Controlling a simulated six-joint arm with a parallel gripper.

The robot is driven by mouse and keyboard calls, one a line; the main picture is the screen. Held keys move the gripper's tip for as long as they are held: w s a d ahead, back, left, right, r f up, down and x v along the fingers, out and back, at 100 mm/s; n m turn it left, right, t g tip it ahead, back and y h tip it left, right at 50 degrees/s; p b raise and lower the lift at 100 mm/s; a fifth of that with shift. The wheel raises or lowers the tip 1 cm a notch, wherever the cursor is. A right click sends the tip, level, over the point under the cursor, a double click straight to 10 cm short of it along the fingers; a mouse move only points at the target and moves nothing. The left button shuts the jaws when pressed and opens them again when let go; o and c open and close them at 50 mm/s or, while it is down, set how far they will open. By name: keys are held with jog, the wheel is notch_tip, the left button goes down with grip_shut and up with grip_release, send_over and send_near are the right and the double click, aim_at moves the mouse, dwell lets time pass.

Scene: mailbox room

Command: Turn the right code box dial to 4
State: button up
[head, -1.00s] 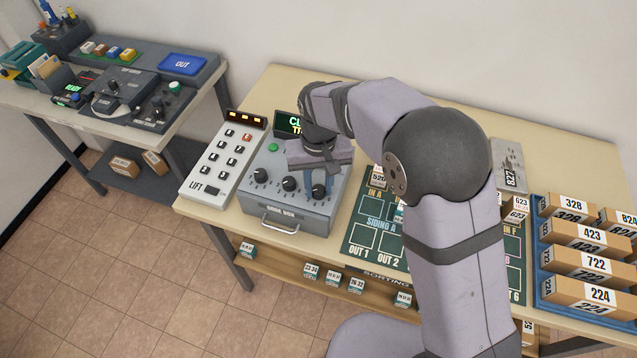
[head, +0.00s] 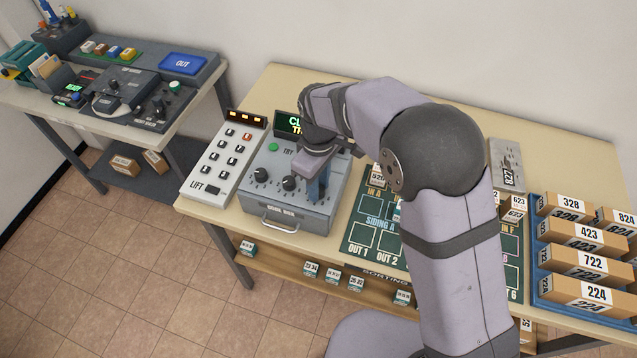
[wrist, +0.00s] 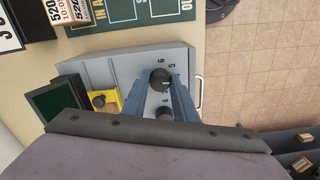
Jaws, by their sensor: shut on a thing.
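The grey code box (head: 275,208) stands on the table with a row of black dials on its sloped face. The left dial (head: 260,174) and middle dial (head: 290,184) are clear in the head view. My gripper (head: 318,190) is at the right dial and hides it there. In the wrist view my blue fingers (wrist: 160,86) are shut on the right dial (wrist: 160,79), one on each side. The numerals 5 and 6 show beside it; its exact setting is unclear. The green-lettered screen (head: 289,125) is partly covered by my arm.
A white LIFT keypad (head: 222,158) stands close to the left of the code box. A green sorting mat (head: 363,237) lies to the right, with a tray of labelled boxes (head: 590,255) beyond. A green button (head: 273,147) sits on the box's upper left.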

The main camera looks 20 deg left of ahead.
jog(key=shift+w+a+r+n, duration=0.1)
jog(key=shift+n, duration=0.4)
jog(key=o, duration=1.1)
jog(key=shift+r+b, duration=1.1)
jog(key=shift+r, duration=2.55)
